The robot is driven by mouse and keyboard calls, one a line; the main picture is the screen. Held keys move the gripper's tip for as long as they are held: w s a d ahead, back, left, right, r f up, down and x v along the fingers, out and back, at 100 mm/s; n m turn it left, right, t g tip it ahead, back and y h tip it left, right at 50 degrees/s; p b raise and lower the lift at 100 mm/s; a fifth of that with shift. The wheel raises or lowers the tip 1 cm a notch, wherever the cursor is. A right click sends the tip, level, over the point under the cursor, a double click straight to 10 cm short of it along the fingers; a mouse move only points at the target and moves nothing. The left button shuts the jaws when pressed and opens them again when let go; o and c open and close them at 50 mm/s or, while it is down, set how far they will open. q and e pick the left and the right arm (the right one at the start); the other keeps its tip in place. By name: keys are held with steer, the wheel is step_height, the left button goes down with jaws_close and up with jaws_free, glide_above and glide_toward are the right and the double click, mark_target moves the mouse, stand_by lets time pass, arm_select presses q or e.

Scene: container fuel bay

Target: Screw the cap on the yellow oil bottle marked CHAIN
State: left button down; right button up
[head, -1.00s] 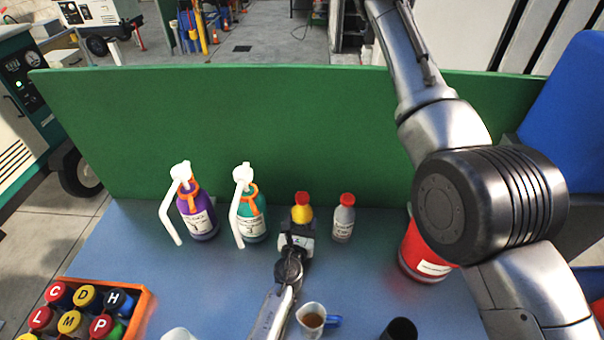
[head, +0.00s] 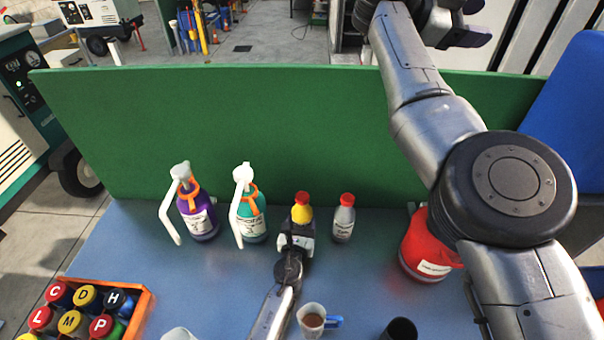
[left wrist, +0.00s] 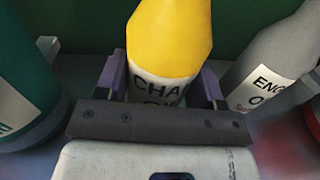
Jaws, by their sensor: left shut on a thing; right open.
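The yellow oil bottle (head: 301,214) stands upright on the blue bench with a red cap (head: 302,197) at its top. In the left wrist view the yellow bottle (left wrist: 168,45) shows a label whose visible letters read "CHA". My left gripper (head: 297,240) is shut on the bottle's lower body, one finger on each side. I cannot tell how tight the cap is. My right gripper (head: 462,28) is open and empty, raised high above and behind the green board at the upper right, far from the bottle.
A grey bottle with a red cap (head: 343,218) stands right of the yellow one. Teal (head: 252,222) and purple (head: 198,218) pump bottles stand left. A red container (head: 425,250), a mug (head: 312,318) and an orange crate (head: 146,300) of bottles surround them. A green board (head: 250,130) rises behind.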

steer(key=w+a+f+n+t+y, duration=0.25)
steer(key=a+f+n+y, duration=0.2)
steer(key=f, duration=0.75)
steer(key=n+g+y, duration=0.3)
steer(key=n+y, duration=0.3)
steer(key=y, duration=0.6)
glide_above(302, 196)
steer(key=shift+t, duration=0.25)
steer(key=f, duration=2.2)
steer(key=shift+w+d+f, duration=0.25)
steer(key=shift+d+f, duration=0.05)
steer(key=shift+d, duration=0.1)
steer(key=shift+s+a+f, duration=0.15)
steer(key=shift+a+f, duration=0.05)
steer(key=shift+a, duration=0.25)
steer(key=shift+s+d+f, duration=0.1)
steer(key=shift+f, duration=3.9)
